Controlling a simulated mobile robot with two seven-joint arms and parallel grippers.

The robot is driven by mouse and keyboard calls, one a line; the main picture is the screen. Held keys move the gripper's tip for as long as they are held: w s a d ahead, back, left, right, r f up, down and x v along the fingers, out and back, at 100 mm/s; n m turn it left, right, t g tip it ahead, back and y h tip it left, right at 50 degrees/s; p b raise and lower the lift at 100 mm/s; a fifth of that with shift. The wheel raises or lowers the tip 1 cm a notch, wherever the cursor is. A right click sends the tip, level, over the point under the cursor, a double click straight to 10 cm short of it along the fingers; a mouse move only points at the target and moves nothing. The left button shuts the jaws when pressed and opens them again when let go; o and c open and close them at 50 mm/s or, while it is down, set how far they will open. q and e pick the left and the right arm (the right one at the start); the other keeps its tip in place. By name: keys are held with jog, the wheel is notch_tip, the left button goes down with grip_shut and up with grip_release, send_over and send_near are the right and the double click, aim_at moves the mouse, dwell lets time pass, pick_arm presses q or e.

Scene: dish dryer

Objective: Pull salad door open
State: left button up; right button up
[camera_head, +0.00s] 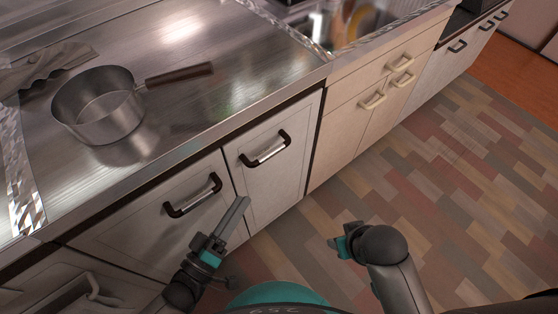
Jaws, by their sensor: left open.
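Two pale cabinet doors sit under the metal counter, and both look closed. The left door (135,225) has a dark handle with a shiny metal grip (193,197). The narrower right door (275,185) has a similar handle (265,151). No label shows which one is the salad door. My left gripper (226,222) is open and empty, in front of the doors near the seam between them and below both handles. It appears apart from the handles. My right gripper (342,245) is over the floor, away from the doors; its finger gap is unclear.
A metal saucepan (98,112) stands on the metal counter (220,70). Beige drawers and doors (375,100) continue to the right. The patterned floor (450,180) is clear on the right.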

aim_at(277, 148)
pick_arm(q)
jog(key=shift+t+h, duration=0.3)
jog(key=shift+h, duration=0.1)
jog(key=b+x, duration=0.1)
jog(key=x, duration=0.3)
jog(key=b+x, duration=0.1)
jog(key=x, duration=0.4)
jog(key=b+x, duration=0.1)
jog(key=x, duration=0.4)
jog(key=shift+d+r+b, duration=0.3)
jog(key=shift+w+d+r, duration=0.15)
jog(key=shift+w+d, duration=0.15)
jog(key=shift+w, duration=0.05)
pick_arm(e)
notch_tip(277, 148, up, 6)
jog(key=w+a+t, duration=0.1)
jog(key=t, duration=0.1)
jog(key=shift+w+r+y, duration=0.15)
jog(key=shift+w+y, duration=0.05)
jog(key=shift+y, duration=0.1)
pick_arm(q)
jog(key=shift+c, duration=0.3)
grip_shut()
